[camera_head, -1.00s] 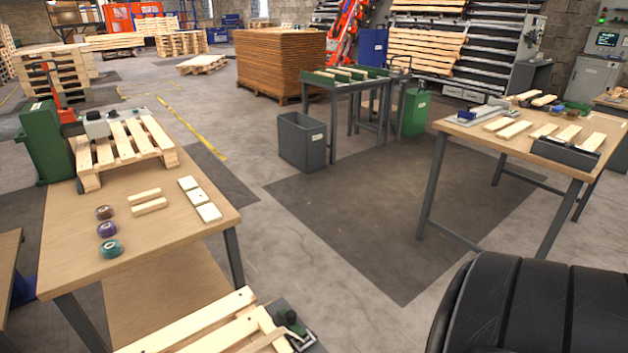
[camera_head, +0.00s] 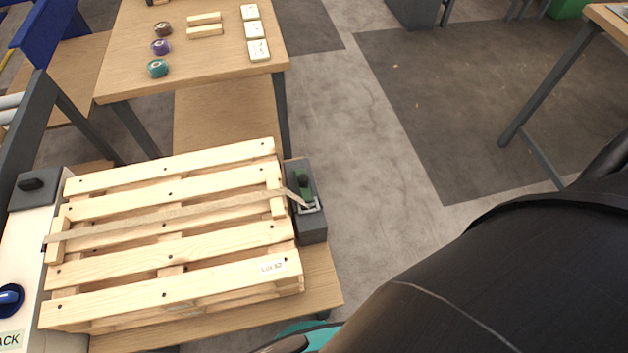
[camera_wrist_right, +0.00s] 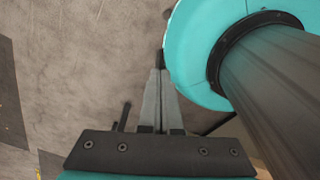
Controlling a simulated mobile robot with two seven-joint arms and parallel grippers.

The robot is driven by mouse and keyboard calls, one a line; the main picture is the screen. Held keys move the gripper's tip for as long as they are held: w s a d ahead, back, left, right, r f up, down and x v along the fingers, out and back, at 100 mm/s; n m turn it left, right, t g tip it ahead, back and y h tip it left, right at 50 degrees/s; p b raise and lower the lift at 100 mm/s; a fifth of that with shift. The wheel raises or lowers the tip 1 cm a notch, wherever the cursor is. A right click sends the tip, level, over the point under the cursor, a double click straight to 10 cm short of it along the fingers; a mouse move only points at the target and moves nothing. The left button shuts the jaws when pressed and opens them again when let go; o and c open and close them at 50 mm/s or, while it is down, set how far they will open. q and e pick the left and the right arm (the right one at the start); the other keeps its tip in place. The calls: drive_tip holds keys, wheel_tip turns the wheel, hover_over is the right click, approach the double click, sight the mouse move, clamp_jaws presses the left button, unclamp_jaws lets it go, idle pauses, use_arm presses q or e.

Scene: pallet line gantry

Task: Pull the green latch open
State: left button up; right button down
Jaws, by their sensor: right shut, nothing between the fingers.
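The green latch (camera_head: 303,185) sits on a dark grey block (camera_head: 313,227) at the right end of a wooden pallet (camera_head: 170,232) in the head view. A tan strap (camera_head: 170,216) runs across the pallet to a metal buckle at the latch. My right gripper (camera_wrist_right: 160,58) shows in the right wrist view, its fingers together and empty over grey floor, away from the latch. In the head view my right arm fills the lower right, and the right fingers cannot be made out. My left gripper is not in view.
The pallet lies on a wooden bench (camera_head: 325,285). Another table (camera_head: 120,75) behind it holds tape rolls (camera_head: 160,46), wood strips and white blocks. A dark grey block with a knob (camera_head: 35,186) stands left of the pallet. The floor right of the latch is clear.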

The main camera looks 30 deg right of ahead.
drive_tip(key=w+d+r+n+t+h+b, duration=0.15)
drive_tip(key=w+r+n, duration=0.25)
drive_tip(key=w+n, duration=0.45)
drive_tip(key=w+d+r+n+t+y, duration=0.1)
drive_tip(key=w+d+r+n+t, duration=0.25)
drive_tip(key=w+n, duration=0.5)
drive_tip(key=w+a+r+n+t, duration=0.1)
drive_tip(key=w+a+r+n, duration=0.1)
drive_tip(key=w+r+n, duration=0.3)
drive_tip(key=w+a+r+n+t, duration=0.2)
drive_tip(key=w+r+n, duration=0.3)
drive_tip(key=r+n, duration=0.6)
drive_tip(key=shift+w+r+b, duration=0.2)
drive_tip(key=shift+w+b, duration=0.05)
drive_tip(key=shift+b, duration=0.2)
drive_tip(key=shift+f, duration=0.1)
